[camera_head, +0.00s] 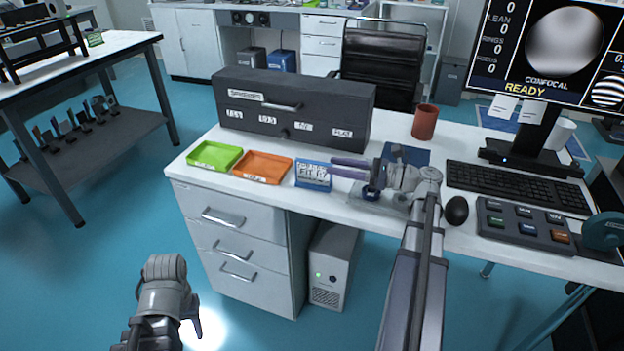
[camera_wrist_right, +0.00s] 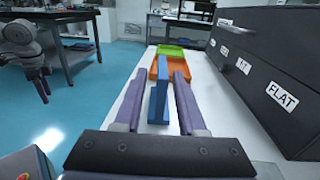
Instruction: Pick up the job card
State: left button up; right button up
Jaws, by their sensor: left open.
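The job card, as far as I can tell, is the blue and white lettered panel (camera_head: 313,176) standing on the desk to the right of the orange tray. In the right wrist view, a blue upright piece on a blue base (camera_wrist_right: 158,92) shows nearly edge-on, in line with the gap between the fingers. My right gripper (camera_head: 350,168) is open just right of it, its fingers pointing left at it. In the wrist view the right fingers (camera_wrist_right: 160,74) are apart; contact cannot be told. My left gripper (camera_head: 193,318) is open and empty, low over the floor at the left.
A green tray (camera_head: 214,155) and an orange tray (camera_head: 262,166) lie left of the card. A dark labelled drawer box (camera_head: 293,92) stands behind. A red-brown cup (camera_head: 425,122), keyboard (camera_head: 515,188), mouse (camera_head: 457,211) and button panel (camera_head: 523,222) lie to the right.

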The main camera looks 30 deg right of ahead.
aim_at(314, 163)
jog(key=shift+w+f+x, duration=0.1)
jog(key=shift+f+x, duration=0.05)
jog(key=shift+x, duration=1.6)
jog(key=shift+w+f+x, duration=0.1)
jog(key=shift+f+x, duration=0.05)
jog(key=shift+x, duration=1.55)
jog(key=shift+d, duration=0.2)
jog(key=shift+c, duration=0.3)
grip_shut()
